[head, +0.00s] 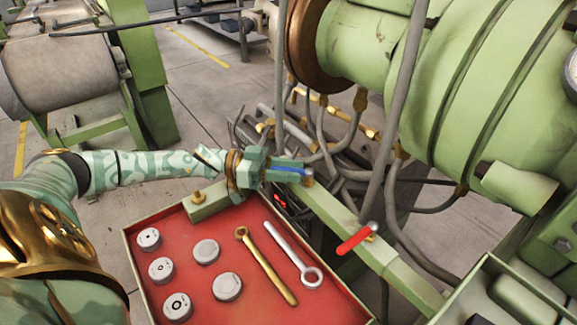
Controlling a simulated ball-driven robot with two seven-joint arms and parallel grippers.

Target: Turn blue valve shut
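The blue valve (288,171) has a lever handle that lies roughly crosswise in the picture, near the upper left end of a green pipe beam. Its brass pivot is at the handle's right end. My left gripper (265,166) is at the handle's left end, touching or very close to it. The fingers overlap the handle's end, so I cannot tell whether they are closed on it. My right gripper is not in view.
A red valve handle (357,239) sits further right along the green beam (335,213). A red tray (215,300) below holds a brass wrench (266,266), a silver wrench (292,255) and several grey discs. Hoses and a large green extruder (470,90) crowd the right.

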